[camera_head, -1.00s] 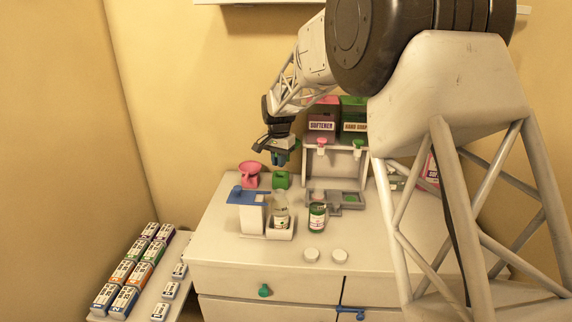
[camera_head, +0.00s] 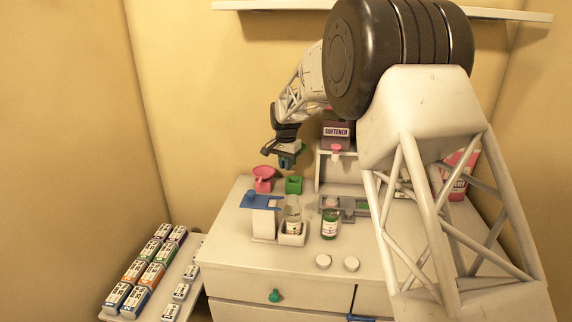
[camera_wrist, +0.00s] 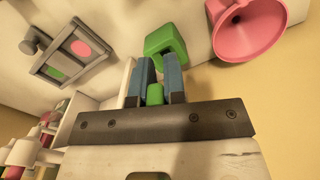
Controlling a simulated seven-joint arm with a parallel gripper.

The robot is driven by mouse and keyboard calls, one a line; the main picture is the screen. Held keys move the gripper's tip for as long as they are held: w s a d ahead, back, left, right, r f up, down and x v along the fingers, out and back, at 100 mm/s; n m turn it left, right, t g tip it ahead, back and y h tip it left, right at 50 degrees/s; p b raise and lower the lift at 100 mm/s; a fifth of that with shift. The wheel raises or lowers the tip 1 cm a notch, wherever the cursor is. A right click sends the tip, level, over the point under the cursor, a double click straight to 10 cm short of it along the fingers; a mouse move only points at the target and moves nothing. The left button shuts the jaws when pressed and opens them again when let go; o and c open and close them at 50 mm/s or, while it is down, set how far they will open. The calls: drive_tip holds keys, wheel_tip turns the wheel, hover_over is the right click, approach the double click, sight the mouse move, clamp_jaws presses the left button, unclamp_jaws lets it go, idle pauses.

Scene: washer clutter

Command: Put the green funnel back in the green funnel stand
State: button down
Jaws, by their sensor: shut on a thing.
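My gripper (camera_head: 287,158) hangs above the back left of the white counter. It is shut on a green piece, taken to be the green funnel (camera_wrist: 155,94), which shows between the blue fingers (camera_wrist: 160,68) in the wrist view. Most of the funnel's shape is hidden. The green funnel stand (camera_head: 293,186) is a small green block on the counter, just below my gripper and apart from it. It also shows past the fingertips in the wrist view (camera_wrist: 165,40).
A pink funnel (camera_head: 264,173) sits in its stand close left of the green stand.

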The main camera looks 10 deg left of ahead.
drive_tip(key=shift+f, duration=0.3)
drive_tip(key=shift+f, duration=4.85)
drive_tip(key=shift+f, duration=0.1)
drive_tip(key=c, duration=0.7)
unclamp_jaws()
wheel_tip(320, 180, up, 7)
